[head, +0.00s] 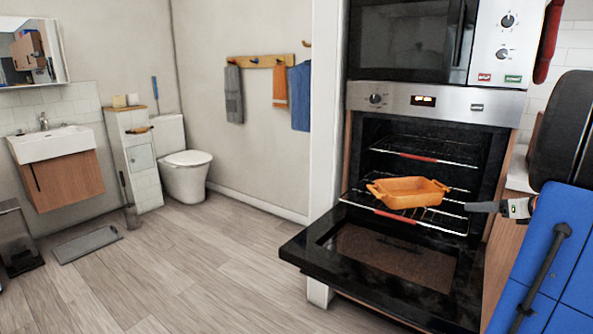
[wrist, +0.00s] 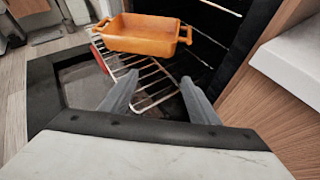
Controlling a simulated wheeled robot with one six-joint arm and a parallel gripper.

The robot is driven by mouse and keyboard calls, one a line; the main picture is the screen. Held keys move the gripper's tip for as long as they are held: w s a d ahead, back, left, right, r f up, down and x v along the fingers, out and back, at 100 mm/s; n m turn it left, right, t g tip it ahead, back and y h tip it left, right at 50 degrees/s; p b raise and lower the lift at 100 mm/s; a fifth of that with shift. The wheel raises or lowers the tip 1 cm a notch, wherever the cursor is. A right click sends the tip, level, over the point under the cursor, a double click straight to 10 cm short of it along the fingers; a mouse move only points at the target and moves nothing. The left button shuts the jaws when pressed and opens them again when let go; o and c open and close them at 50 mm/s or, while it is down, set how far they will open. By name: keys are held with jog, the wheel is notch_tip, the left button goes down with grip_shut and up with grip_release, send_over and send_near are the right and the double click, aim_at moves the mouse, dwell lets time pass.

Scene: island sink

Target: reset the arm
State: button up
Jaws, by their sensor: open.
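My gripper (head: 484,207) is at the right of the open oven in the head view, its fingers pointing left toward an orange baking dish (head: 408,191). In the wrist view my gripper (wrist: 160,98) is open and empty, its two grey fingers spread apart. The orange dish (wrist: 142,36) lies ahead of the fingertips and apart from them. The dish rests on a pulled-out oven rack (head: 448,222), which also shows below it in the wrist view (wrist: 150,80).
The oven door (head: 310,252) hangs open below the rack. A wooden panel and pale counter edge (wrist: 295,60) stand close on the right in the wrist view. A microwave (head: 405,38) is above the oven. The wooden floor (head: 190,270) at left is mostly clear.

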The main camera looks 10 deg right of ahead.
jog(key=s+a+f+n+g+y, duration=0.1)
jog(key=a+n+g, duration=0.2)
jog(key=a+n, duration=0.85)
jog(key=s+a+f+n+g+y, duration=0.1)
jog(key=a+f+n+g+y, duration=0.2)
jog(key=a, duration=1.6)
jog(key=s+a+f+n+g+h, duration=0.1)
jog(key=s+a+f+n+h, duration=0.1)
jog(key=s+a+n, duration=0.4)
jog(key=s+a+f+n+g+h, duration=0.1)
jog(key=s+a+f+n+h, duration=0.2)
jog(key=s+a+n, duration=0.4)
jog(key=s+n, duration=0.5)
jog(key=n, duration=0.3)
jog(key=shift+a+n, duration=0.15)
jog(key=shift+n, duration=0.2)
jog(key=shift+s, duration=0.1)
